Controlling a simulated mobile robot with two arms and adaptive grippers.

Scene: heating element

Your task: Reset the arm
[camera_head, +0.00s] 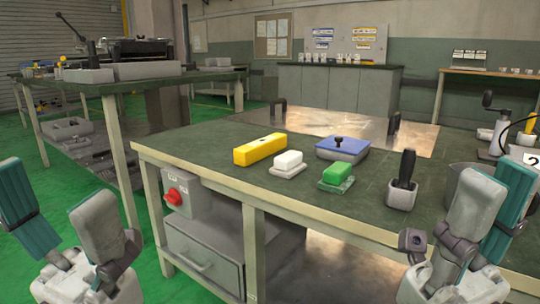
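My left gripper (48,190) is at the lower left of the head view, in front of and left of the workbench (222,150). Its fingers point up and stand apart, with nothing between them. My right gripper (503,172) is at the lower right, in front of the bench's right part. Its fingers also point up; they partly overlap in this view but look spread and empty. Neither gripper appears to touch any object. Most of both arms is out of view.
On the bench are a yellow bar (260,149), a white block (288,160), a green block (337,172), a blue-topped box (343,147) and a grey holder (401,195) with a black handle. A drawer unit (206,262) hangs below. Green floor (165,289) is open at left.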

